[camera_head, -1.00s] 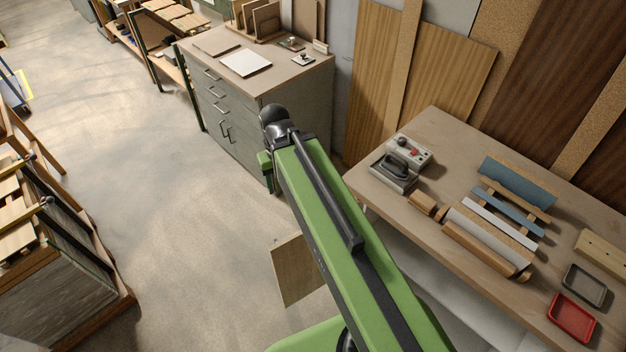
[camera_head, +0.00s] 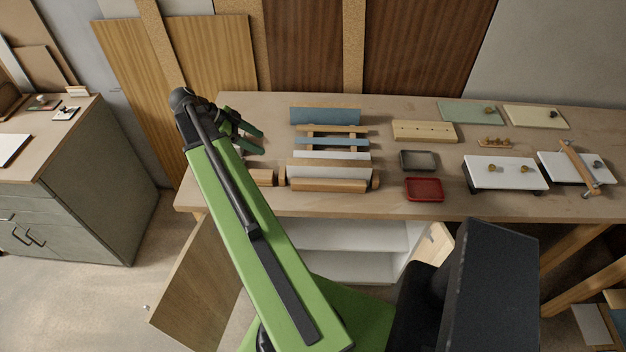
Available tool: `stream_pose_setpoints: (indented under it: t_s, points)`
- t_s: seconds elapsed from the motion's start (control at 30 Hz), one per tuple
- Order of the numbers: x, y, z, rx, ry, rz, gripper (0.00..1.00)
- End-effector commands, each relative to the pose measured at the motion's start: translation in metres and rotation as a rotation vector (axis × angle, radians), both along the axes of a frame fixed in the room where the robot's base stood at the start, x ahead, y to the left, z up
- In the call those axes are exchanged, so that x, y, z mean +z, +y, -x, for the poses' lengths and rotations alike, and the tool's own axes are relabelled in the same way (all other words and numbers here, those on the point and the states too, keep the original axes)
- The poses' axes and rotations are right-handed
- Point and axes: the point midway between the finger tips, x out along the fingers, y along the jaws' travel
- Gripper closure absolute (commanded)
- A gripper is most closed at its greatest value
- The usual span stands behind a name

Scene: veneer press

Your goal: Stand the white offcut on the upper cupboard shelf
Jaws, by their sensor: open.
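A slotted wooden rack on the bench holds blue and white pieces on edge. A narrow white strip (camera_head: 332,155) and a wider white piece (camera_head: 328,171) stand near its front; I cannot tell which is the white offcut. Under the bench is an open cupboard with a white inside; its shelf (camera_head: 345,251) shows partly, behind my green arm. Its left door (camera_head: 195,290) stands open toward me and its right door (camera_head: 438,243) is also open, partly hidden by my body. My gripper (camera_head: 250,132) is open and empty, above the bench's left end, left of the rack.
A red tray (camera_head: 424,189) and a grey tray (camera_head: 418,160) lie right of the rack.

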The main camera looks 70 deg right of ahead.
Motion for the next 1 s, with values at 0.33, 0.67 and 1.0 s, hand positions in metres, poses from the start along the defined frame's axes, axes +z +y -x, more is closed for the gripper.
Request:
stream_pose_setpoints:
  t_s: [0.33, 0.67, 1.0]
  points:
    - [-0.024, -0.074, 0.109, -0.218, 0.005, 0.004, 0.42]
    - [-0.071, -0.086, 0.143, -0.218, 0.004, 0.004, 0.42]
    - [-0.112, -0.103, 0.185, -0.216, 0.004, 0.003, 0.42]
